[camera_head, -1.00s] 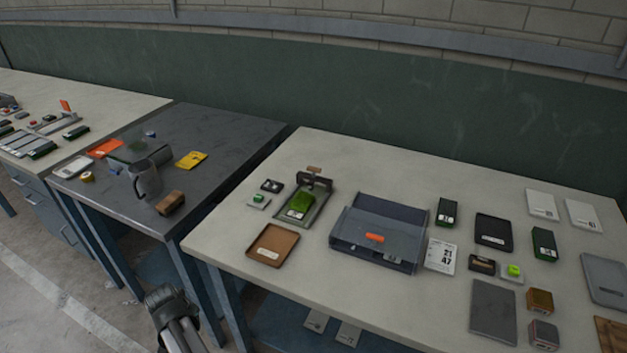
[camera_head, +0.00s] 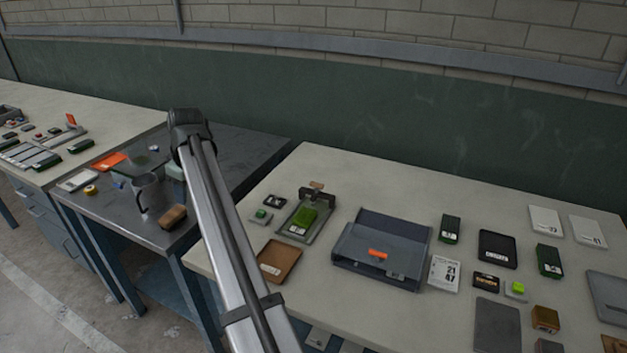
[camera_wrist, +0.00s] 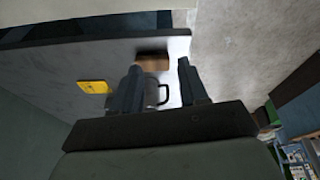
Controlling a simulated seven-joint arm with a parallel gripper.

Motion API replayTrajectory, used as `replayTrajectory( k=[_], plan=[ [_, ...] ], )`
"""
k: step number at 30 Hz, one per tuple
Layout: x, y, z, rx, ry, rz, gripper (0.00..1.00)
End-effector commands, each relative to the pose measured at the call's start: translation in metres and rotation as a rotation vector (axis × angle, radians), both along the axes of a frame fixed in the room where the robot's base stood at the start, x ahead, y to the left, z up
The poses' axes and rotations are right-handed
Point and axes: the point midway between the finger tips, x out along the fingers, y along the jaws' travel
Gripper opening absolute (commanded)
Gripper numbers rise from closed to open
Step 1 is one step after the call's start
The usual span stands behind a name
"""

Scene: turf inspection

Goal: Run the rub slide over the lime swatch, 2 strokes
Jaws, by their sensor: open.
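A bright green swatch (camera_head: 303,222) lies on a grey tray-like rig (camera_head: 325,218) on the pale table. At the rig's far end stands a dark upright frame (camera_head: 317,198) with a brown top piece (camera_head: 317,185), which looks like the rub slide. My gripper (camera_wrist: 161,82) shows in the wrist view, open and empty, pointing down over the dark side table. It is away from the rig, which I cannot make out in that view.
A metal jug (camera_head: 149,192), a brown block or brush (camera_head: 173,217) and a yellow card (camera_wrist: 93,87) are on the dark table (camera_head: 240,152). Beside the rig are a brown tray (camera_head: 279,262) and a blue-grey box (camera_head: 384,235). Several small items crowd the pale table's right.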

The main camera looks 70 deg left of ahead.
Motion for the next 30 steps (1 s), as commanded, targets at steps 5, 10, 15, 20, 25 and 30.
replayTrajectory(
  k=[5, 10, 15, 20, 25, 30],
  plan=[
    [0.122, 0.028, 0.017, -0.011, -0.11, -0.051, 0.43],
    [0.231, 0.035, 0.033, -0.039, -0.208, -0.102, 0.43],
    [0.308, 0.032, 0.043, -0.068, -0.274, -0.136, 0.43],
    [0.341, 0.028, 0.048, -0.085, -0.303, -0.152, 0.43],
    [0.348, 0.028, 0.04, -0.088, -0.308, -0.153, 0.43],
    [0.35, 0.031, 0.017, -0.089, -0.308, -0.153, 0.43]
  ],
)
